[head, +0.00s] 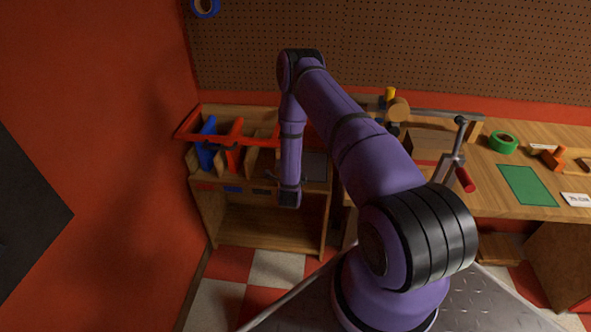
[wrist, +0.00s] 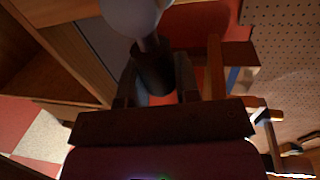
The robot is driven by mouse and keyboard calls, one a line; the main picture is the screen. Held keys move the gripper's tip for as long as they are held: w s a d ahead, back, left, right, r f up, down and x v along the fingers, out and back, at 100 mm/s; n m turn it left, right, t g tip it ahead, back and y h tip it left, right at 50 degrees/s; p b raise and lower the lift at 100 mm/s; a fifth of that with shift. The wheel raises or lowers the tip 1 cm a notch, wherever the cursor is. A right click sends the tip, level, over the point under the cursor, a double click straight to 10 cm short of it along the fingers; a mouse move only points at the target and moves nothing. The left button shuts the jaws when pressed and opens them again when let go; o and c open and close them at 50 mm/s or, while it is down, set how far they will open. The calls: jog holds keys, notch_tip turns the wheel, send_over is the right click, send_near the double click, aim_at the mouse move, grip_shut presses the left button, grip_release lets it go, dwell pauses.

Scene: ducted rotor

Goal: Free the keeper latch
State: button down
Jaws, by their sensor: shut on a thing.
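In the wrist view my gripper (wrist: 157,88) is shut on a dark cylindrical knob (wrist: 153,70). A grey stem runs from the knob to a pale rounded part (wrist: 135,14) at the top edge. Whether this is the keeper latch I cannot tell. In the head view my arm reaches down over the wooden cabinet (head: 265,228) at the left; its end is small and dark there, and the knob cannot be made out. A metal lever with a red handle (head: 465,180) stands at the workbench, well right of my gripper.
Blue (head: 207,150) and red (head: 235,155) pieces stand in the cabinet's slots, with a red bar (head: 222,142) across them. The workbench holds green tape (head: 503,142), a green mat (head: 526,184) and an orange tool (head: 553,158). A red wall (head: 110,120) bounds the left side.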

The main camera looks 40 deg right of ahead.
jog(key=shift+a+f, duration=0.1)
jog(key=shift+f, duration=0.05)
jog(key=c, duration=0.9)
grip_release()
jog(key=shift+o, duration=0.2)
jog(key=v, duration=1)
jog(key=shift+s+a, duration=0.25)
jog(key=shift+s, duration=0.1)
